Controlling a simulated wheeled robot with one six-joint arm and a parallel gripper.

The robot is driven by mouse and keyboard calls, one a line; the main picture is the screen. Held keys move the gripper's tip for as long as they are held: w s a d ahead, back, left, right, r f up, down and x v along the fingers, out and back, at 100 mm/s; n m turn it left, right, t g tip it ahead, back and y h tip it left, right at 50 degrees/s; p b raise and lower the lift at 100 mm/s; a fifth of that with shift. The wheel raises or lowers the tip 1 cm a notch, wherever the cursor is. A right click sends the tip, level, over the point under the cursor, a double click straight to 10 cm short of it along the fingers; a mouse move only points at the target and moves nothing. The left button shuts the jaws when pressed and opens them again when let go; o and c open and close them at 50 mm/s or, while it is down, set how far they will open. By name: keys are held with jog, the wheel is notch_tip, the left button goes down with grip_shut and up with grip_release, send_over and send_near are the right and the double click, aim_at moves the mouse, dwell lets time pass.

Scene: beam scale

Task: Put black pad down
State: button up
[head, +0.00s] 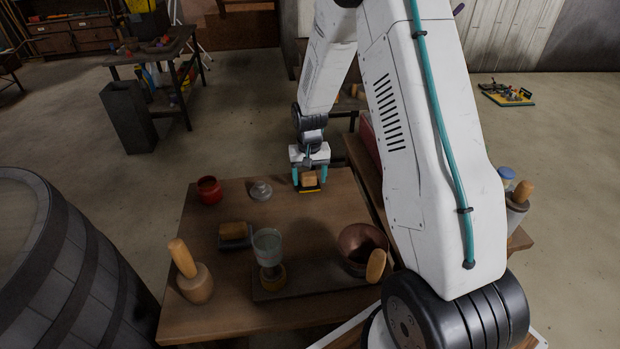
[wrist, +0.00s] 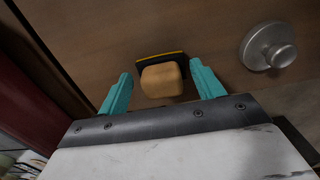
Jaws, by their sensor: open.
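A black pad (head: 311,190) with a yellow edge and a tan wooden block on top lies at the far edge of the wooden table. In the wrist view the black pad (wrist: 147,57) shows beyond and between my fingertips, its block (wrist: 162,80) in front. My gripper (head: 310,177) has its two teal fingers apart, one on each side of the block. The wrist view shows gaps between the block and both fingers (wrist: 163,85). A second dark pad (head: 235,242) with a brown block on it lies nearer, at the table's left-middle.
On the table (head: 215,313) stand a red cup (head: 209,191), a grey metal knobbed piece (head: 261,191), a glass (head: 267,242), a copper bowl (head: 350,240) and a wooden-handled tool (head: 192,279). A barrel (head: 70,265) stands left. The table between the pads is bare.

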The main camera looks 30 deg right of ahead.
aim_at(309, 177)
notch_tip(309, 177, up, 11)
jog(key=s+a+r+n, duration=0.1)
jog(key=s+a+r, duration=0.3)
jog(key=s+r, duration=0.35)
jog(key=s+a+r+n, duration=0.1)
jog(key=s+a+r, duration=0.2)
jog(key=s+r, duration=0.4)
jog(key=s+a+r+n, duration=0.1)
jog(key=s+a+r, duration=0.1)
jog(key=s, duration=0.7)
jog(key=s+a+r+n+t, duration=0.1)
jog(key=s+a+r, duration=0.1)
jog(key=s, duration=0.8)
jog(key=shift+a+n, duration=0.3)
jog(key=shift+a, duration=0.15)
jog(key=shift+o, duration=0.4)
